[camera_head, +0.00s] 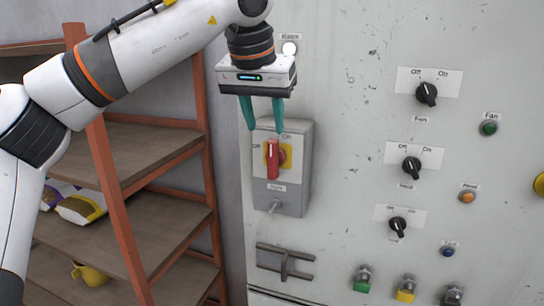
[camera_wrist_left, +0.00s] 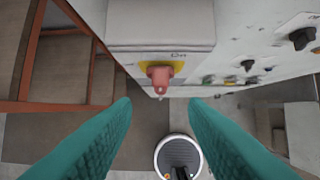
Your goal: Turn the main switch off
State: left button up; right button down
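The main switch is a red handle (camera_head: 273,160) on a yellow plate, on the front of a grey box (camera_head: 294,196) fixed to the cabinet. The handle stands about upright in the head view, with "Off" at its upper left and "On" at its upper right. It also shows in the left wrist view (camera_wrist_left: 160,76), ahead of and between the fingers. My left gripper (camera_head: 265,127) is open and empty, its teal fingers pointing down just above the handle, apart from it. It also shows in the left wrist view (camera_wrist_left: 158,105). My right gripper is not in view.
Black rotary knobs (camera_head: 427,93) and coloured buttons (camera_head: 488,128) are on the cabinet (camera_head: 345,120) to the right. A latch handle (camera_head: 285,262) sits below the box. A shelf rack (camera_head: 150,150) with bags (camera_head: 80,207) and a yellow mug (camera_head: 92,274) stands left.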

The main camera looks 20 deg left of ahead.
aim_at(271, 155)
pick_arm(q)
jog(key=p+x, duration=0.2)
jog(key=x, duration=0.8)
jog(key=shift+s, duration=0.1)
grip_shut()
